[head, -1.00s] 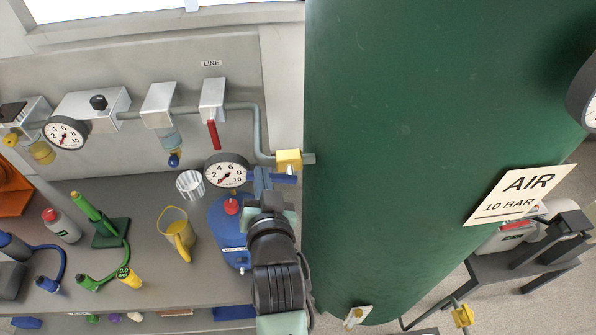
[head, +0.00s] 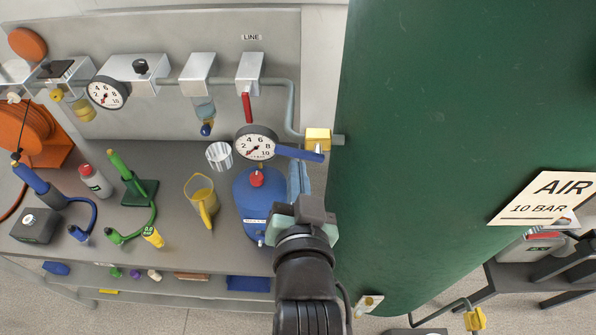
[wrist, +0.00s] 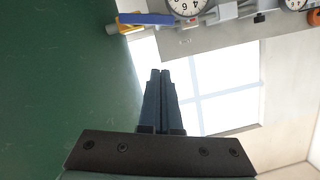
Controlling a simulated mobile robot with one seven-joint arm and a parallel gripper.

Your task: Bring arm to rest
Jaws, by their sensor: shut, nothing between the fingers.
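My gripper (head: 299,168) is in the head view, in front of the workbench, just right of the blue tank and left of the big green air tank. Its two dark blue fingers are together and empty; they also show closed in the wrist view (wrist: 160,75). The fingertips appear just below the blue valve handle (head: 300,154) on the yellow valve body (head: 318,138). In the wrist view the blue handle (wrist: 146,19) lies beyond the fingertips, with a visible gap in the picture. The gripper's wrist hides part of the bench's right end.
The green tank (head: 430,130) fills the right side, close beside my arm. The blue tank (head: 262,200) with a gauge (head: 257,143) stands left of the gripper.

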